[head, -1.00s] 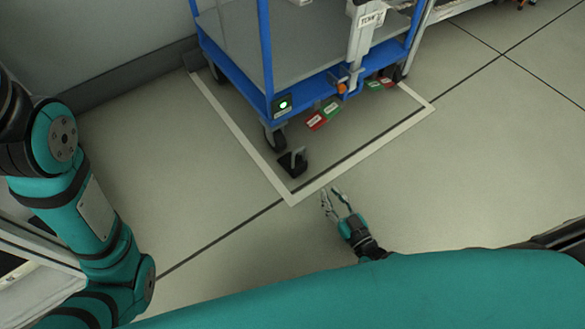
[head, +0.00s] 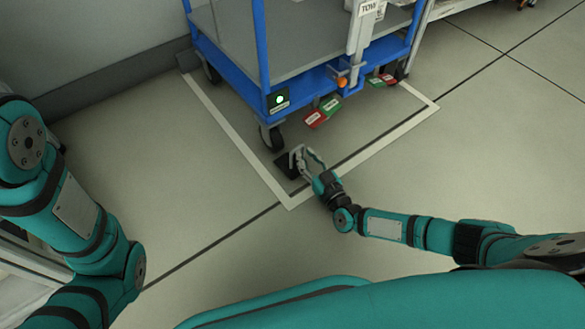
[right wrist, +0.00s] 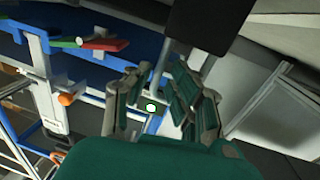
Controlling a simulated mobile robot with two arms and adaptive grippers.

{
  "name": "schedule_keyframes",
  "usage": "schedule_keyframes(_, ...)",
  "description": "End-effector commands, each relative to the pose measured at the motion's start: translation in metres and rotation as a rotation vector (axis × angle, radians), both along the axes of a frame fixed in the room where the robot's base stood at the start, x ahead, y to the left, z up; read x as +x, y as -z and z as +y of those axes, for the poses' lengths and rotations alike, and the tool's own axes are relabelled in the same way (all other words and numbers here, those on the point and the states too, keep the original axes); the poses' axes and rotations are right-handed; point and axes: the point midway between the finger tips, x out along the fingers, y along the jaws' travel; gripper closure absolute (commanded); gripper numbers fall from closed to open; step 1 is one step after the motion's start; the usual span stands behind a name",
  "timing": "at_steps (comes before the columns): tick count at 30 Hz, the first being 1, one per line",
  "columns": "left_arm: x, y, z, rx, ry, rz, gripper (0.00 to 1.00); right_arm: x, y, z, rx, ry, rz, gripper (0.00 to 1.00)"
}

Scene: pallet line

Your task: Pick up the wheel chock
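The wheel chock (head: 286,168) is a black block with a grey upright handle. It sits on the floor just in front of the cart's near caster wheel (head: 270,136), inside the white floor marking. My right gripper (head: 302,157) is at the handle, coming from the right. In the right wrist view the black chock (right wrist: 208,20) shows at the top, with its grey handle running down between the fingers (right wrist: 158,80). The fingers are apart, one on each side of the handle, with gaps visible. My left arm shows at the left, but its gripper is out of view.
The blue cart (head: 232,72) stands over the chock's far side, with a green light (head: 280,99) on its corner. Red and green tags (head: 316,118) hang at its lower edge. The floor in front of the white marking (head: 237,132) is clear.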

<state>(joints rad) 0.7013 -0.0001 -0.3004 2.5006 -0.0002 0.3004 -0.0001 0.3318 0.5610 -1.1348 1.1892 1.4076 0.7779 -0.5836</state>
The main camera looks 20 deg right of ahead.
Motion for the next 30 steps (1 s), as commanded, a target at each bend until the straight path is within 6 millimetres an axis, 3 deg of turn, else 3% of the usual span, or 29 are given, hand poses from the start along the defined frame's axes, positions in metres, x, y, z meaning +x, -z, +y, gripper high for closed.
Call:
schedule_keyframes(1, 0.000, 0.013, 0.000, 0.000, 0.000, 0.000, 0.60, 0.007, 0.006, 0.000, 0.000, -0.001, -0.003, 0.79)
schedule_keyframes(4, 0.000, 0.020, 0.000, 0.001, 0.000, 0.000, 0.60, 0.020, 0.004, 0.003, 0.000, 0.000, -0.003, 0.79)
schedule_keyframes(14, 0.000, 0.021, 0.000, 0.001, 0.000, 0.000, 0.60, 0.026, 0.000, 0.005, 0.000, 0.000, 0.000, 0.79)
schedule_keyframes(19, 0.000, 0.021, 0.000, 0.001, -0.001, 0.001, 0.60, 0.026, 0.001, 0.005, 0.000, 0.000, 0.000, 1.00)
schedule_keyframes(30, 0.000, 0.021, 0.000, 0.001, -0.001, 0.001, 0.60, 0.026, 0.001, 0.005, 0.000, 0.000, 0.000, 1.00)
